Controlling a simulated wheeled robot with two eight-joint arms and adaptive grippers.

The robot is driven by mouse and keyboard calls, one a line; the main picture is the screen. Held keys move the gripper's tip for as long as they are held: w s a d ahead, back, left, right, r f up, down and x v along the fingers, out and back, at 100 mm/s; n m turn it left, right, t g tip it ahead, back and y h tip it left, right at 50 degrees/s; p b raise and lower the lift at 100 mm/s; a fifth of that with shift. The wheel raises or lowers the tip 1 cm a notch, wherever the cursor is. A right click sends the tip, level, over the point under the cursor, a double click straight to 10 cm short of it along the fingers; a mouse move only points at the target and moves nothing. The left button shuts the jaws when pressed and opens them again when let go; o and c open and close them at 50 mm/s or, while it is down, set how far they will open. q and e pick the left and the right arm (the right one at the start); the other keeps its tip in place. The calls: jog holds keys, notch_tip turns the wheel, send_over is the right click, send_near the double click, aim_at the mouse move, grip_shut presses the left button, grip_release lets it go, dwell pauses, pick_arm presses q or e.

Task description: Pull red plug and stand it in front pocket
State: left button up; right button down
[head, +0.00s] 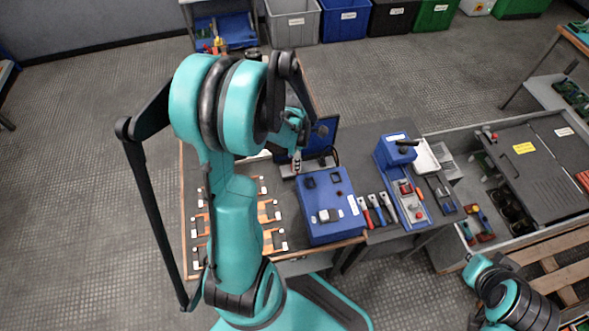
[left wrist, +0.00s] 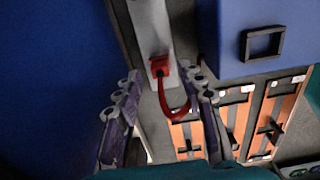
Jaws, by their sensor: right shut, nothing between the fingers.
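The red plug (left wrist: 159,66) sits at a pale upright strip (left wrist: 151,25) in the left wrist view, with a red cable looping down from it. My left gripper (head: 297,162) is open, its fingers on either side of the plug with visible gaps. The plug is too small to tell in the head view. A blue box (head: 345,230) stands just in front of the gripper. Black square frames sit on its top, one (left wrist: 263,43) clear in the left wrist view. I cannot tell which is the front pocket. My right arm shows at lower right, its fingers unseen.
Orange strips with black parts (head: 271,212) lie left of the blue box, partly behind my left arm. Several handled tools (head: 376,210) and a blue tray (head: 407,203) stand to its right. A grey crate (head: 540,238) stands beyond the table's right edge.

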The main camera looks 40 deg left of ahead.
pick_arm(q)
notch_tip(320, 180, down, 2)
jog(key=shift+b, duration=0.55)
pick_arm(e)
jog(key=shift+f, duration=0.9)
jog(key=shift+f, duration=0.1)
pick_arm(q)
grip_shut()
jog(key=shift+r, duration=0.15)
